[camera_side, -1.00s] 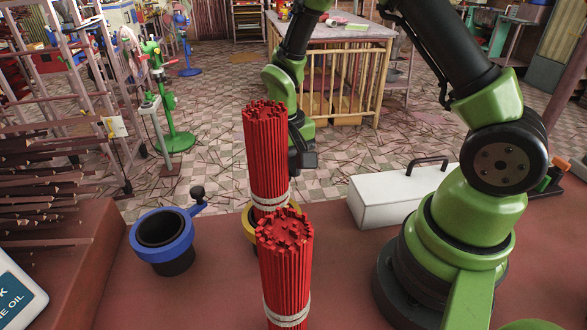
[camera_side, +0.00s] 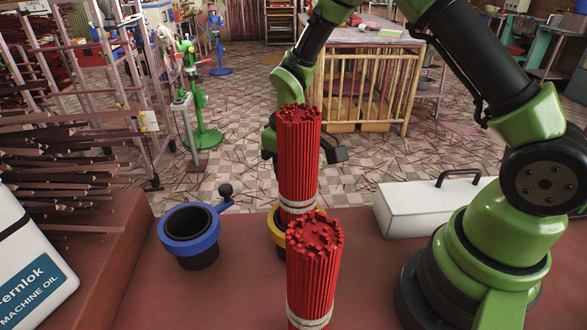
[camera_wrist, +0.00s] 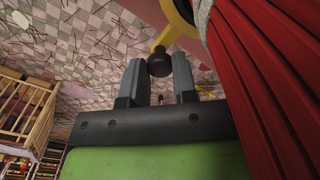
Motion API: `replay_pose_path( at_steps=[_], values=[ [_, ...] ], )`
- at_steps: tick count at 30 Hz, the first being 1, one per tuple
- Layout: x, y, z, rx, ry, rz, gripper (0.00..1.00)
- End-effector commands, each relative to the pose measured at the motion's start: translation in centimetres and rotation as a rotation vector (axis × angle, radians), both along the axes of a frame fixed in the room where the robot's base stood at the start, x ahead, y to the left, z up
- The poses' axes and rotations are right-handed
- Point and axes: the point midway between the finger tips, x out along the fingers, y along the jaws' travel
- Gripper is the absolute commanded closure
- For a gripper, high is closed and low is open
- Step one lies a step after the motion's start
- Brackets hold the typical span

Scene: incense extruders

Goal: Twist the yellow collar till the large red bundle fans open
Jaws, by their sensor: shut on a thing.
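A tall red bundle (camera_side: 299,160) with a pale tie stands upright in the yellow collar (camera_side: 277,231), its sticks close together. A second red bundle (camera_side: 315,265) stands in front and hides much of the collar. The rear bundle fills the right of the wrist view (camera_wrist: 265,80). There the yellow collar (camera_wrist: 175,12) has a handle ending in a black knob (camera_wrist: 160,63). My gripper (camera_wrist: 158,72) has its two grey fingers on either side of this knob, shut on it. In the side view my gripper is mostly hidden behind the rear bundle.
A blue collar (camera_side: 190,232) on a black cup, with its own black knob, stands left of the bundles. A white box (camera_side: 425,210) lies to the right. A machine oil can (camera_side: 30,265) and brown sticks (camera_side: 60,165) are at the left. The bench between is clear.

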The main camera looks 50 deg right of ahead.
Motion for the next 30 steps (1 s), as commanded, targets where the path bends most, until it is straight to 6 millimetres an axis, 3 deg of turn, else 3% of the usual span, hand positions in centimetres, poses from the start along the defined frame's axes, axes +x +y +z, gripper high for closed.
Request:
replay_pose_path(
  at_steps=[8, 9, 12, 22, 30],
  values=[
    [0.0, 0.0, 0.1, 0.0, -0.002, -0.001, 1.0],
    [0.0, 0.0, 0.1, 0.0, -0.002, -0.001, 0.67],
    [0.0, 0.0, 0.0, 0.0, -0.001, -0.001, 0.48],
    [0.0, 0.0, 0.4, 0.0, -0.003, -0.001, 0.48],
    [0.1, 0.0, 5.2, 0.0, -0.009, -0.001, 0.48]
  ],
)
